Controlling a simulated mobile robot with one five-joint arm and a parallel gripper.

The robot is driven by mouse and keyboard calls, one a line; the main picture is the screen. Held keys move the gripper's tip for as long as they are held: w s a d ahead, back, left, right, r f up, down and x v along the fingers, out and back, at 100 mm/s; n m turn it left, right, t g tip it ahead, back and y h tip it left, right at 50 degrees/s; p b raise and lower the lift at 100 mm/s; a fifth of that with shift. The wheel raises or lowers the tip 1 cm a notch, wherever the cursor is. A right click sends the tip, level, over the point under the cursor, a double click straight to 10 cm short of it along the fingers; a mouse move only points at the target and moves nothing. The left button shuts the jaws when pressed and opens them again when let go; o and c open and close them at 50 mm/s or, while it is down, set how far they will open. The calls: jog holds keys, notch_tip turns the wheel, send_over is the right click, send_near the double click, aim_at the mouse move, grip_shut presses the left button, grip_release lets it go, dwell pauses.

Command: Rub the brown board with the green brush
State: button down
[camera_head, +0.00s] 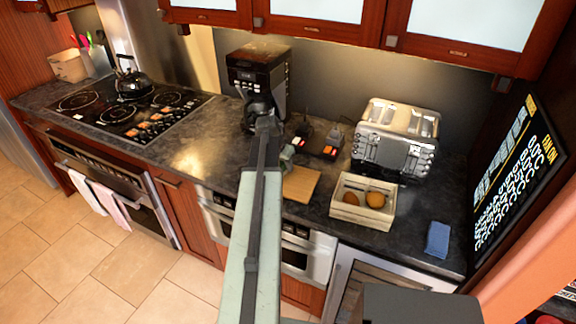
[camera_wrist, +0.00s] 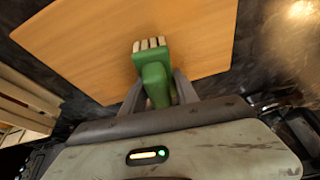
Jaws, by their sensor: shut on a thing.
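The brown board (camera_head: 300,184) lies flat on the dark counter, left of the wooden crate in the head view. It fills much of the wrist view (camera_wrist: 95,45). My gripper (camera_wrist: 160,88) is shut on the green brush (camera_wrist: 153,72), with one finger on each side of its handle. The brush's pale bristle end (camera_wrist: 149,45) points out over the board. I cannot tell whether the bristles touch the board. In the head view my arm covers part of the counter, and the brush (camera_head: 287,155) shows only small and partly at the board's far left.
A wooden crate (camera_head: 346,211) with round brown items stands right of the board. A toaster (camera_head: 395,138), a coffee maker (camera_head: 258,72) and small dark items (camera_head: 318,140) stand behind. A kettle (camera_head: 131,82) sits on the stove.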

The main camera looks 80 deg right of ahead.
jog(key=shift+w+d, duration=0.3)
jog(key=shift+w, duration=1.45)
jog(key=shift+w+d, duration=0.35)
jog(key=shift+w, duration=1.35)
jog(key=shift+w+d, duration=0.3)
jog(key=shift+w, duration=1.45)
jog(key=shift+r, duration=0.1)
notch_tip(320, 180, up, 6)
jog(key=p, duration=0.6)
notch_tip(320, 180, up, 3)
jog(key=p, duration=0.3)
